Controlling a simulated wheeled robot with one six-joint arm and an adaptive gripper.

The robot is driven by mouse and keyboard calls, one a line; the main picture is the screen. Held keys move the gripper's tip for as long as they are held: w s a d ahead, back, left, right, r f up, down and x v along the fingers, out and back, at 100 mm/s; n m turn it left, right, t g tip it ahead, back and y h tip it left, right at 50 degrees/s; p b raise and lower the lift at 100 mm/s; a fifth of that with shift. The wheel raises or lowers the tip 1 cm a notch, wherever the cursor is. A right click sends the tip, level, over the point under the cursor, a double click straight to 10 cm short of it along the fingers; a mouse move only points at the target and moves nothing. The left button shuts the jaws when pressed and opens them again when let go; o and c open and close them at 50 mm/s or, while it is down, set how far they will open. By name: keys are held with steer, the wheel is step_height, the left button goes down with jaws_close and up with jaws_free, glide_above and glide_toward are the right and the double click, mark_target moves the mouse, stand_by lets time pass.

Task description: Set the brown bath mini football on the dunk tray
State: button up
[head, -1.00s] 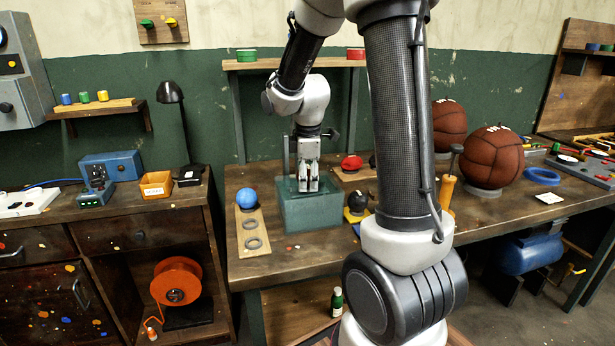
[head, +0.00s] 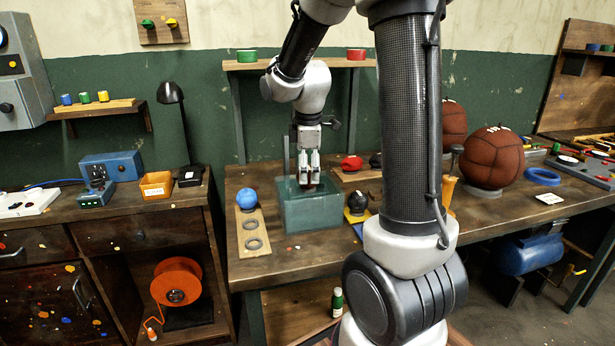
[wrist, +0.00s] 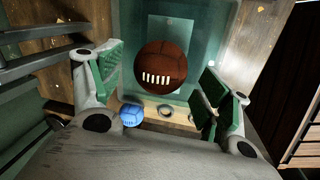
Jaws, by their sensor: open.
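The brown mini football (wrist: 162,68), with white lacing, lies in the teal glass bath (head: 312,213). In the head view it shows only as a dark patch below the fingers. My gripper (head: 310,182) is open over the bath, pointing down. In the wrist view its green-padded fingers (wrist: 163,88) stand apart on either side of the ball; contact cannot be told. A pale wooden tray (head: 254,232), apparently the dunk tray, lies left of the bath. It carries a blue ball (head: 247,199) at its far end and two empty grey rings (head: 252,243).
A black ball (head: 357,203) on a yellow and blue base sits right of the bath. A red object (head: 352,162) is behind it. Large brown balls (head: 492,158) stand on the right of the bench. A shelf (head: 300,63) spans behind my gripper.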

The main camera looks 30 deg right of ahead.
steer(key=r, duration=0.2)
steer(key=s+r, duration=0.1)
steer(key=r, duration=0.5)
steer(key=shift+s+a, duration=0.2)
steer(key=shift+a, duration=0.2)
steer(key=s+a+m+t, duration=0.1)
steer(key=s+a+m, duration=0.1)
steer(key=s+m, duration=0.4)
steer(key=s+a+r+m+t+y, duration=0.1)
steer(key=s+m, duration=0.5)
steer(key=s, duration=0.9)
steer(key=shift+s+a+m, duration=0.3)
steer(key=shift+s+a, duration=0.1)
steer(key=shift+a, duration=0.1)
steer(key=shift+r, duration=0.15)
